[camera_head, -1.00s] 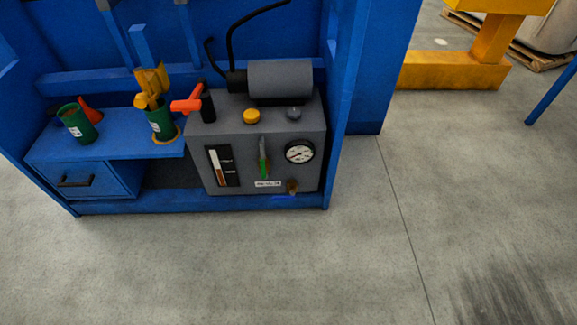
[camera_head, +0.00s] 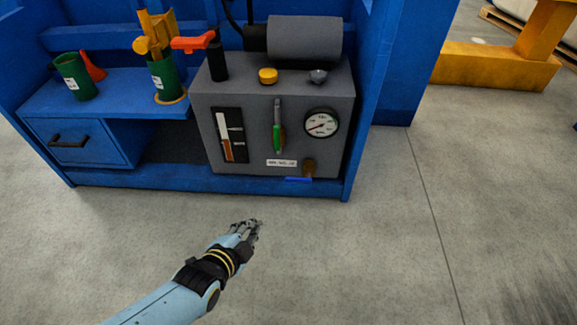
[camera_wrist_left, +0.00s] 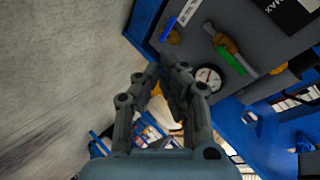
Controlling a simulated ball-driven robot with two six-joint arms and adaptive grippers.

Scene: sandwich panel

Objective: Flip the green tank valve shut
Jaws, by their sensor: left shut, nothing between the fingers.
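The green tank valve (camera_head: 277,139) is on the front face of a grey box. It has an upright handle with a green lower part, and some brown shows beside it. In the left wrist view, the green handle (camera_wrist_left: 231,61) lies beside a brass-brown part, up and right of the fingers. My left gripper (camera_head: 256,226) is shut and empty, in front of and below the box, clear of the valve. Its fingers (camera_wrist_left: 168,72) also show in the left wrist view. My right gripper is not in view.
Green cups stand left. The floor in front is clear.

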